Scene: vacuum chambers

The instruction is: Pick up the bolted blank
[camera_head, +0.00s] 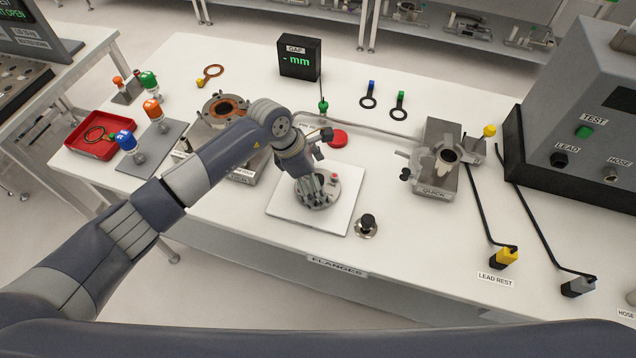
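A round grey metal flange, which looks like the bolted blank (328,198), lies on a white square mat (290,215) near the table's front edge, left of centre. It has a small red-topped part on its far side. My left gripper (311,190) points down over the left part of this flange, with its fingers at or just above the top face. The fingers and wrist hide part of the flange. I cannot tell whether the fingers touch it or how far apart they are. My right gripper is not in view.
A copper-ringed chamber port (224,108) stands behind my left arm. A red tray (103,135), a gap display (299,58) and a grey tester (580,110) surround the area.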

